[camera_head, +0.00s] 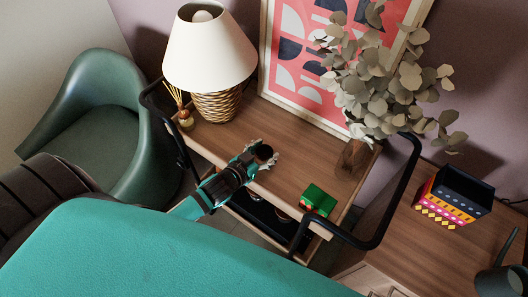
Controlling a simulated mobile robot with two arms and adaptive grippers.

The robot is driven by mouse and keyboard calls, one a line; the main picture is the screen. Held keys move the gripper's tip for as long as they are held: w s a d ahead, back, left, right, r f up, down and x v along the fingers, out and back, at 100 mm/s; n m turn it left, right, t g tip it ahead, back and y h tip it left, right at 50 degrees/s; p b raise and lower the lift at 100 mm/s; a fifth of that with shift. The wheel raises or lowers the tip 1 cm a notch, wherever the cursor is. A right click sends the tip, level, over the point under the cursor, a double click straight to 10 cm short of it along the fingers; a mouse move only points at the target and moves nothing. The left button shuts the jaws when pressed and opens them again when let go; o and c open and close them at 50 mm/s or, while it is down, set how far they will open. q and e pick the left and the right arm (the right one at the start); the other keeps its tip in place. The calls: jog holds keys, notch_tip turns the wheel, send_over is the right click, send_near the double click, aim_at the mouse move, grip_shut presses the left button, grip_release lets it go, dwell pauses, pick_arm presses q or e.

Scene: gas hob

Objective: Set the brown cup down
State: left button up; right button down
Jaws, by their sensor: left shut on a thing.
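My left gripper (265,158) reaches over the front edge of the wooden trolley top (220,138). It is shut on a small, dark brown, round-mouthed thing, which looks like the brown cup (263,152). The cup's opening faces up toward the camera, and the fingers hide much of its side. I cannot tell whether its base touches the wood. My right gripper is not in view.
A lamp (210,55) and reed diffuser (185,118) stand at the left. Black handles (405,190) rise at the trolley's ends. Bare wood lies behind the gripper.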

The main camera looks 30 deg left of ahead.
pick_arm(q)
jog(key=shift+f, duration=0.15)
jog(key=o, duration=1.2)
jog(key=shift+c, duration=0.2)
jog(key=v, duration=1.2)
jog(key=shift+r, duration=0.2)
